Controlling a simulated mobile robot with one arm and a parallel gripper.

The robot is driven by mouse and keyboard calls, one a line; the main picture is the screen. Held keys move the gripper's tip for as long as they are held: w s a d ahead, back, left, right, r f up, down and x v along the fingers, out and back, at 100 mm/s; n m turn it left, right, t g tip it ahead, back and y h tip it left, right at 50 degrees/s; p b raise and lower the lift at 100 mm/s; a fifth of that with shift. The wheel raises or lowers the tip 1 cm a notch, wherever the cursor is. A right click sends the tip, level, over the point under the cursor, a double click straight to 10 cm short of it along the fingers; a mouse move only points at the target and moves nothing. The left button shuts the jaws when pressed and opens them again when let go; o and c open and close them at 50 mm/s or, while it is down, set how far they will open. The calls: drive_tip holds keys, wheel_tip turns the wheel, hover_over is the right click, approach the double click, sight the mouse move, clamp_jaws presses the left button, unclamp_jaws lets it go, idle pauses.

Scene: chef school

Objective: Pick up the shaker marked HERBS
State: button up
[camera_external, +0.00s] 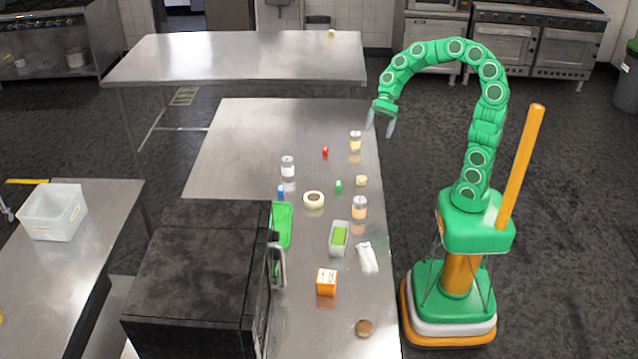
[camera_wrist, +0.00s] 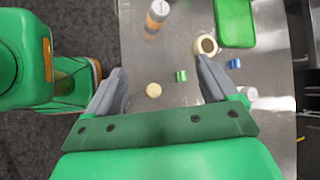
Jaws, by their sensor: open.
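Three shaker-like jars stand upright on the metal table, and I cannot read HERBS on any of them. One with yellowish contents (camera_external: 355,141) is nearest my gripper, by the table's right edge. A pale one (camera_external: 288,166) stands further left; a whitish piece (camera_wrist: 247,92) beside the right finger in the wrist view may be it. An orange one (camera_external: 360,208) is nearer the camera and also shows at the top of the wrist view (camera_wrist: 157,14). My gripper (camera_external: 380,127) is open and empty, pointing down above the right edge; its spread fingers also show in the wrist view (camera_wrist: 160,70).
A tape roll (camera_external: 313,199), green block (camera_external: 338,186), red block (camera_external: 325,152), blue block (camera_external: 280,191) and cream disc (camera_external: 361,181) lie around the jars. A green tray (camera_external: 284,222) and a black oven-like box (camera_external: 200,270) are nearer. The table's far end is clear.

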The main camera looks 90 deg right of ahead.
drive_tip(key=w+d+f+m+t+h, duration=0.15)
drive_tip(key=d+m+t, duration=0.4)
drive_tip(key=d, duration=0.95)
drive_tip(key=w+d+f+m+t, duration=0.1)
drive_tip(key=w+d+m+t, duration=0.15)
drive_tip(key=d+m, duration=0.9)
drive_tip(key=n, duration=0.2)
approach(347, 145)
drive_tip(key=shift+w+a+f+t, duration=0.15)
drive_tip(key=shift+w+t, duration=0.15)
drive_tip(key=shift+w, duration=0.15)
drive_tip(key=shift+w+a+f, duration=0.1)
drive_tip(key=shift+w+f, duration=0.1)
drive_tip(key=shift+f, duration=0.15)
drive_tip(key=shift+x, duration=3.65)
drive_tip(key=shift+s+a+f, duration=0.1)
drive_tip(key=c, duration=1.2)
